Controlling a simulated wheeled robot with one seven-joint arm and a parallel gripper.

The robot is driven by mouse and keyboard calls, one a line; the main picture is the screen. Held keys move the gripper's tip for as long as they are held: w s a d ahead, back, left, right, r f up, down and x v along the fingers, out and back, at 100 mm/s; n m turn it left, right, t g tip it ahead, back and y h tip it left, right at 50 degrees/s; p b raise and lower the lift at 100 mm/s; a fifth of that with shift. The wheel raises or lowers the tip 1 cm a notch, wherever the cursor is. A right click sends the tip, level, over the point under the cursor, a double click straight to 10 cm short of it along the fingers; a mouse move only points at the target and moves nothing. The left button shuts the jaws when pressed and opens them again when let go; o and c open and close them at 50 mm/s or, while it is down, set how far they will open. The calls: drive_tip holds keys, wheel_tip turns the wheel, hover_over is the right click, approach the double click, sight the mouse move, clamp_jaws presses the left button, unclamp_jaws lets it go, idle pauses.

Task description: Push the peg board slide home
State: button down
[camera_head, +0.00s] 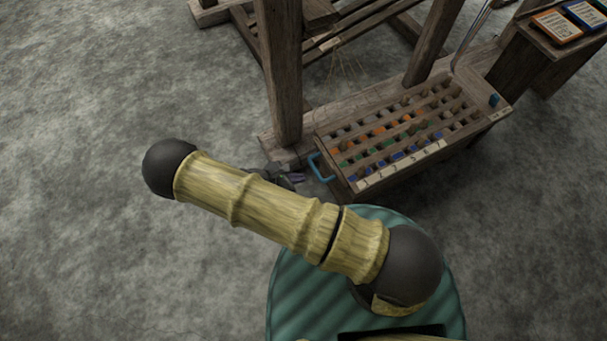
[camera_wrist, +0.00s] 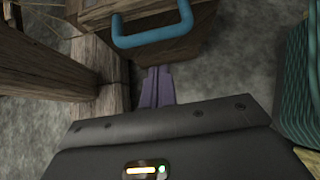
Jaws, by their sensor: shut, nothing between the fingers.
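The peg board slide (camera_head: 405,135) is a wooden tray with rows of holes, coloured pegs and a numbered strip along its near edge. It sits in the loom's low frame. A blue handle (camera_head: 321,168) is on its left end; the handle also shows at the top of the wrist view (camera_wrist: 153,27). My gripper (camera_head: 293,178) is low on the left of that handle, partly hidden by my arm. In the wrist view my purple fingers (camera_wrist: 157,87) are together and empty, pointing at the end board just below the handle. Whether they touch it I cannot tell.
A thick wooden loom post (camera_head: 281,75) stands close left of the slide, and shows in the wrist view (camera_wrist: 52,50). A small blue block (camera_head: 494,100) is at the slide's far right end. Cards (camera_head: 557,26) lie on a shelf at top right. The left floor is clear.

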drive_tip(key=p+v, duration=0.3)
drive_tip(key=v, duration=0.7)
drive_tip(key=shift+a+p, duration=0.3)
drive_tip(key=shift+a, duration=0.15)
drive_tip(key=shift+s, duration=0.1)
